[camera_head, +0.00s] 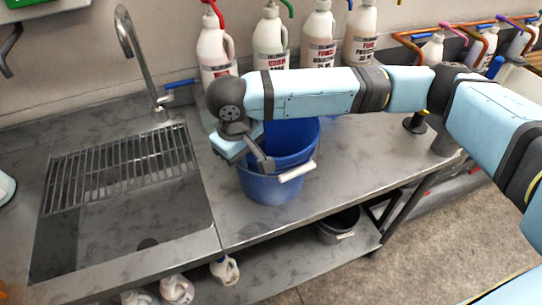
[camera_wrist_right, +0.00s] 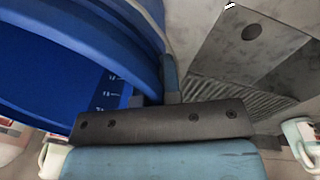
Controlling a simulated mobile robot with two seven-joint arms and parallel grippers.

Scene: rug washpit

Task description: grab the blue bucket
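The blue bucket (camera_head: 270,186) stands upright on the metal counter, right of the sink, with a white grip on its wire handle hanging at the front. My right gripper (camera_head: 262,160) reaches over from the right and is at the bucket's left rim. In the right wrist view, the bucket (camera_wrist_right: 60,60) fills the upper left, with scale marks on its inner wall. There the fingers of my right gripper (camera_wrist_right: 158,92) are close together with the bucket's wall between them. My forearm hides part of the bucket's rim in the head view. My left gripper is not in view.
A sink with a grate (camera_head: 125,165) and a tall tap (camera_head: 135,50) lies to the left. Several large pump bottles (camera_head: 215,50) stand along the wall behind the bucket. A dark bucket (camera_head: 338,226) and small bottles sit on the shelf below. The counter right of the bucket is mostly clear.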

